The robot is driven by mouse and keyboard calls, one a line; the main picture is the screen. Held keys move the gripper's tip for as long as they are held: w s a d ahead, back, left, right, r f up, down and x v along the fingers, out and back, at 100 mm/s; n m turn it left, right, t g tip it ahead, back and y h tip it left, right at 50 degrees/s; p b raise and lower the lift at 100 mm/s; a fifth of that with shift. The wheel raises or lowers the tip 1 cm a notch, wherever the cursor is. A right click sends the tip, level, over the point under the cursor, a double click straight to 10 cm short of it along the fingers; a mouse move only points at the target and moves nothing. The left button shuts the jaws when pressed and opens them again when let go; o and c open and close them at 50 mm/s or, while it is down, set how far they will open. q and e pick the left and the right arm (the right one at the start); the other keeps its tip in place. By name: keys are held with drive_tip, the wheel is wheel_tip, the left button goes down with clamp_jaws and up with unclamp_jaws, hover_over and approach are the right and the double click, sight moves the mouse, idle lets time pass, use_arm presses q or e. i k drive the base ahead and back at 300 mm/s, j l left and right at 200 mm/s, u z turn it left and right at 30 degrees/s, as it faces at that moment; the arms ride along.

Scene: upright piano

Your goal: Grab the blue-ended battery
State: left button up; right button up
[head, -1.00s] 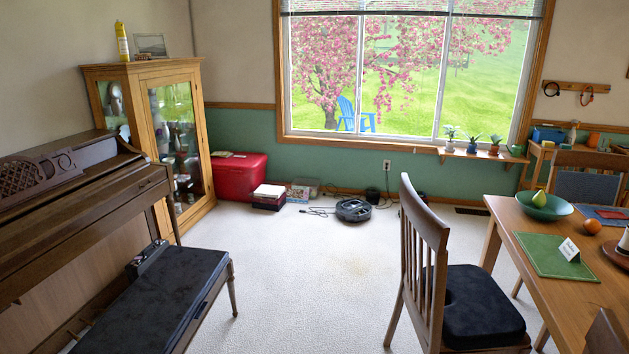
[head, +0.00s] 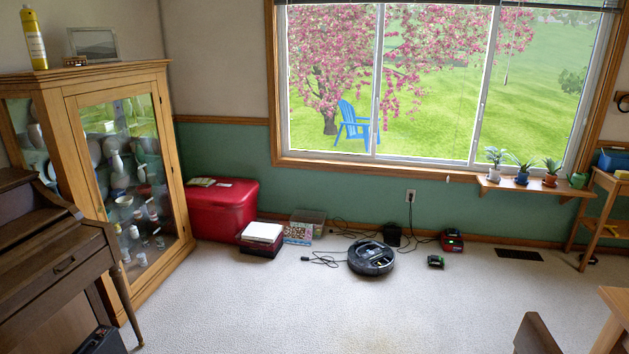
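I cannot make out a blue-ended battery in the head view. A small dark block with a green part (head: 435,261) lies on the carpet right of the robot vacuum; it may be a battery, but it is too small to tell. A red and black device (head: 452,241) sits against the wall behind it. Neither of my grippers is in view.
The robot vacuum (head: 371,257) and cables lie on the carpet below the window. A red chest (head: 222,210), glass cabinet (head: 130,180) and piano (head: 50,265) stand left. A chair (head: 538,336) and table corner (head: 614,300) are lower right. The middle carpet is clear.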

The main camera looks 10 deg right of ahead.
sight(452, 232)
drive_tip(key=i+l+z, duration=0.25)
drive_tip(key=i, duration=0.3)
drive_tip(key=i+j+z, duration=0.1)
drive_tip(key=i+z, duration=0.2)
drive_tip(key=i, duration=0.3)
drive_tip(key=i+j+z, duration=0.1)
drive_tip(key=i+z, duration=0.15)
drive_tip(key=i, duration=0.3)
drive_tip(key=i+j+z, duration=0.3)
drive_tip(key=i, duration=0.3)
drive_tip(key=i+l+z, duration=0.3)
drive_tip(key=i+z, duration=0.2)
drive_tip(key=i, duration=0.7)
drive_tip(key=i+j+z, duration=0.2)
drive_tip(key=i+z, duration=0.3)
drive_tip(key=i, duration=0.7)
drive_tip(key=i+j+u, duration=0.1)
drive_tip(key=i+u, duration=0.2)
drive_tip(key=i, duration=0.6)
drive_tip(key=i+l+u, duration=0.1)
drive_tip(key=i+u, duration=0.15)
drive_tip(key=i, duration=0.6)
